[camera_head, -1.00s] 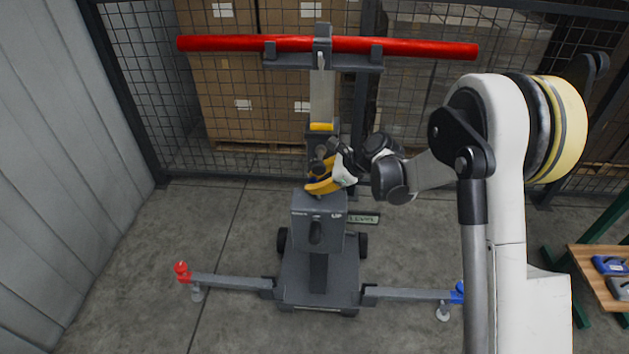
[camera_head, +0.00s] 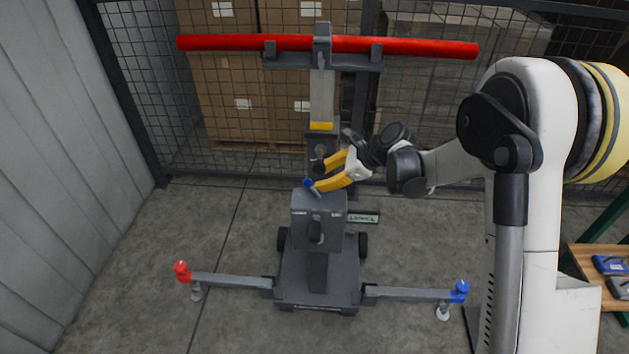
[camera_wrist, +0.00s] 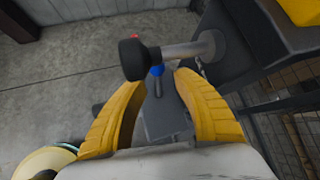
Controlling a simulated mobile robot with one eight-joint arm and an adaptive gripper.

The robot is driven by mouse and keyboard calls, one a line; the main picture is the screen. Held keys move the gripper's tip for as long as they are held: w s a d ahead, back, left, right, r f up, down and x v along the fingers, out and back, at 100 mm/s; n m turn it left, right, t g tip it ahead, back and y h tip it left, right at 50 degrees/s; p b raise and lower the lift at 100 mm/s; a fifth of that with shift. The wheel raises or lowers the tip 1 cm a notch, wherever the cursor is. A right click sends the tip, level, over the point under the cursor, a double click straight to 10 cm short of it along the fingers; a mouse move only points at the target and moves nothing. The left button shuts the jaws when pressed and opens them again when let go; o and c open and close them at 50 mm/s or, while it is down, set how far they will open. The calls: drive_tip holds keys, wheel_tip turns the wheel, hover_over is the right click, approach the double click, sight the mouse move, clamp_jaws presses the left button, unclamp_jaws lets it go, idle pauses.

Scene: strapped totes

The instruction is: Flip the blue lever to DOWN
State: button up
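The blue lever has a blue knob (camera_head: 308,183) on a short metal stem above the top of the grey box on the stand. In the head view it leans to the upper left. My gripper (camera_head: 322,176) has two yellow fingers, spread apart and empty, just right of the knob. In the wrist view the blue knob (camera_wrist: 157,71) shows between the open fingertips, beyond a black-knobbed crank (camera_wrist: 132,60). Whether a finger touches the lever cannot be told.
The grey stand (camera_head: 319,268) has side legs with a red knob (camera_head: 182,270) and another blue knob (camera_head: 459,288). A red bar (camera_head: 405,47) spans its top. A mesh fence (camera_head: 152,112) stands behind. A wooden bench (camera_head: 590,270) is at right.

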drive_tip(key=v, duration=0.7)
drive_tip(key=shift+d+r, duration=0.15)
drive_tip(key=shift+d, duration=0.05)
drive_tip(key=shift+s, duration=0.1)
drive_tip(key=s+d+r+n+t+h, duration=0.1)
drive_tip(key=s+d+r+n+h, duration=0.45)
drive_tip(key=s, duration=0.75)
drive_tip(key=s+d+r+n+t+h, duration=0.1)
drive_tip(key=s+d+n, duration=0.3)
drive_tip(key=s+n, duration=0.2)
drive_tip(key=s+d+r+n+t+h, duration=0.1)
drive_tip(key=s+d+n, duration=0.4)
drive_tip(key=s, duration=0.5)
drive_tip(key=shift+r+n+t+h, duration=0.15)
drive_tip(key=shift+n+t+h, duration=0.25)
drive_tip(key=shift+n, duration=0.75)
drive_tip(key=shift+d, duration=0.1)
